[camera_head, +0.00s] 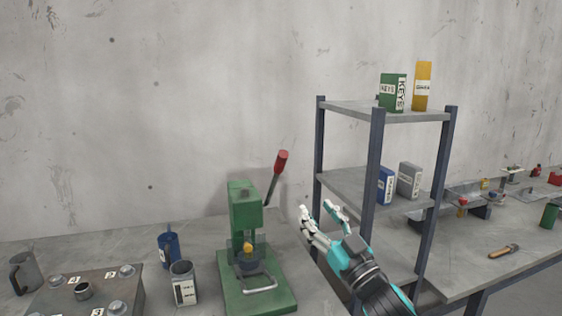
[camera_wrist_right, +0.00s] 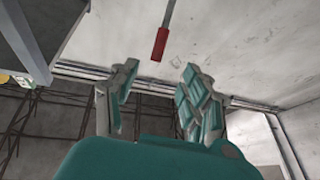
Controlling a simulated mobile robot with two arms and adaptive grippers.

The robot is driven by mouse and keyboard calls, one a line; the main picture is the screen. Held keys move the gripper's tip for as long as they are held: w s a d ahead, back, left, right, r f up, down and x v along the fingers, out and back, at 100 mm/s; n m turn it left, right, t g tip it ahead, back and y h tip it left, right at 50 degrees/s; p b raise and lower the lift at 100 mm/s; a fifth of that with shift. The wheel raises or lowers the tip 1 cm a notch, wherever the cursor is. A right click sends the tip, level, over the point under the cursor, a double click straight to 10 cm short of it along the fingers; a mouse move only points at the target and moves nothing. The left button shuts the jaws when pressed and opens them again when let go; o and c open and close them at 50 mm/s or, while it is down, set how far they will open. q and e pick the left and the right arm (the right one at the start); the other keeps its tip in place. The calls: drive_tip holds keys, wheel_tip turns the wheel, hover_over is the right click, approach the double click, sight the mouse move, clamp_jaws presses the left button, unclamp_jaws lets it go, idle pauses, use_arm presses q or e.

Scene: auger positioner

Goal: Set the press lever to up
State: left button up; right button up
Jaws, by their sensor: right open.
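The green press (camera_head: 245,215) stands on the workbench in the head view. Its lever (camera_head: 270,188) rises from the press's right side, tilted up and to the right, and ends in a red handle (camera_head: 281,162). My right gripper (camera_head: 320,208) is open and empty, to the right of the press and below the red handle, apart from it. In the right wrist view the red handle (camera_wrist_right: 160,44) shows beyond the open fingers (camera_wrist_right: 156,98), roughly between them, with nothing held. My left gripper is not in view.
A metal shelf (camera_head: 345,180) with boxes stands just right of my right gripper. Left of the press are a grey can (camera_head: 183,284), a blue cup (camera_head: 169,250), a mug (camera_head: 24,273) and a plate with knobs (camera_head: 60,293). The wall is behind.

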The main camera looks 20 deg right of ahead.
sight(283, 166)
drive_tip(key=p+x, duration=0.5)
drive_tip(key=x, duration=1.1)
drive_tip(key=shift+w+a+r+p, duration=0.1)
drive_tip(key=shift+r+p, duration=0.1)
drive_tip(key=shift+p, duration=0.15)
drive_tip(key=shift+w+a+r, duration=0.1)
drive_tip(key=shift+w, duration=0.35)
clamp_jaws()
